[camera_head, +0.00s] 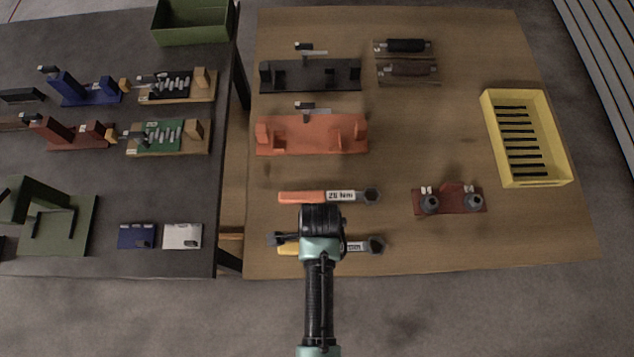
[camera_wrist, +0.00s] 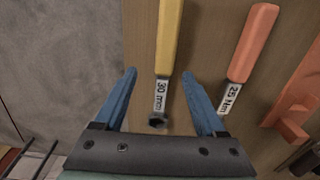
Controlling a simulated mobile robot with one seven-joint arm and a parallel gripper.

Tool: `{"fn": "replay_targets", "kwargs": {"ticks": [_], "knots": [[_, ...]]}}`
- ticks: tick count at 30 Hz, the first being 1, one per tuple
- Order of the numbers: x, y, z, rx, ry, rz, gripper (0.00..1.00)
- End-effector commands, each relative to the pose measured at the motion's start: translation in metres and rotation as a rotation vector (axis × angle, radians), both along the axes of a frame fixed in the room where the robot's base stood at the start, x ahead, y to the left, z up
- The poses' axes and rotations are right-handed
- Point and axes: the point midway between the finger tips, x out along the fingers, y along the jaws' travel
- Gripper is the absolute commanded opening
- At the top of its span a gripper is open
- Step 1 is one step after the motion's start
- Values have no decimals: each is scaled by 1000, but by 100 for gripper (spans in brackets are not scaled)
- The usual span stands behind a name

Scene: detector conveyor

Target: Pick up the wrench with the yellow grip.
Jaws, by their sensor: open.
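The wrench with the yellow grip (camera_head: 288,250) lies on the brown table near its front edge. My arm hides its middle in the head view. In the wrist view its yellow grip (camera_wrist: 168,40) runs up to the top edge, with a "30 mm" label and dark jaw end below. My gripper (camera_wrist: 159,74) is open. Its two blue fingers stand on either side of the wrench, apart from it in the picture. The height of the fingertips above the table is unclear.
A wrench with an orange grip (camera_head: 301,197) lies just behind; it shows right of the fingers in the wrist view (camera_wrist: 248,50). An orange fixture (camera_head: 312,141), red-brown stand (camera_head: 448,200) and yellow crate (camera_head: 556,172) are further off. A dark table (camera_head: 190,262) stands left.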

Motion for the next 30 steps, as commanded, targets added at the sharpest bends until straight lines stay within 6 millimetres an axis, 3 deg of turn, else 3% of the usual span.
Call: {"fn": "replay_targets", "kwargs": {"ticks": [13,23,25,30], "knots": [[7,4,-44,0,1,0,72],[7,4,-51,0,-1,0,72],[7,4,-51,0,-1,0,65],[7,4,-51,0,-1,0,35]]}}
